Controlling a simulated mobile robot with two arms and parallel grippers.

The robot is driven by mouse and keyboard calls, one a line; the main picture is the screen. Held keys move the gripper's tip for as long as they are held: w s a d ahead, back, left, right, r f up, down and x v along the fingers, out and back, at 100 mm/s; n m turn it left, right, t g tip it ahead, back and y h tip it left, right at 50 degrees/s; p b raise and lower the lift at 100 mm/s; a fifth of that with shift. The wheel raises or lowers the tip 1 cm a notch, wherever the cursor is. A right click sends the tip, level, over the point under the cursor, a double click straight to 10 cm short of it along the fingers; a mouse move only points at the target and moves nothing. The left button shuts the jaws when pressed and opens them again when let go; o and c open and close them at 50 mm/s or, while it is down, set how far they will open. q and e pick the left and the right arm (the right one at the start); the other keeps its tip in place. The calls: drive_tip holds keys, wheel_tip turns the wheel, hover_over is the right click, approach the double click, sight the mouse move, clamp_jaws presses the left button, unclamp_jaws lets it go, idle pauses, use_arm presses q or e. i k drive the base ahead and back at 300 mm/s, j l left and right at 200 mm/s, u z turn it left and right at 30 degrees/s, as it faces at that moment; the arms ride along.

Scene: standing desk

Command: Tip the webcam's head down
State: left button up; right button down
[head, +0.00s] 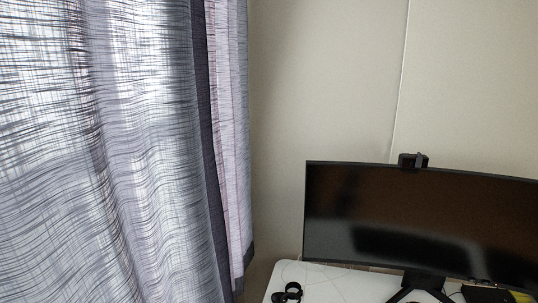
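The webcam (413,160) is a small black block perched on the top edge of a wide curved black monitor (420,215), a little left of the middle of that edge. It is small in view, so the tilt of its head cannot be told. Neither of my grippers shows in the head view.
The monitor stands on a white desk (340,283) at the lower right. A small black object (287,293) lies near the desk's left corner. A grey sheer curtain (120,150) fills the left side. The pale wall (325,80) above the monitor is clear.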

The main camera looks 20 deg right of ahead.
sight(405, 160)
drive_tip(key=z, duration=1.35)
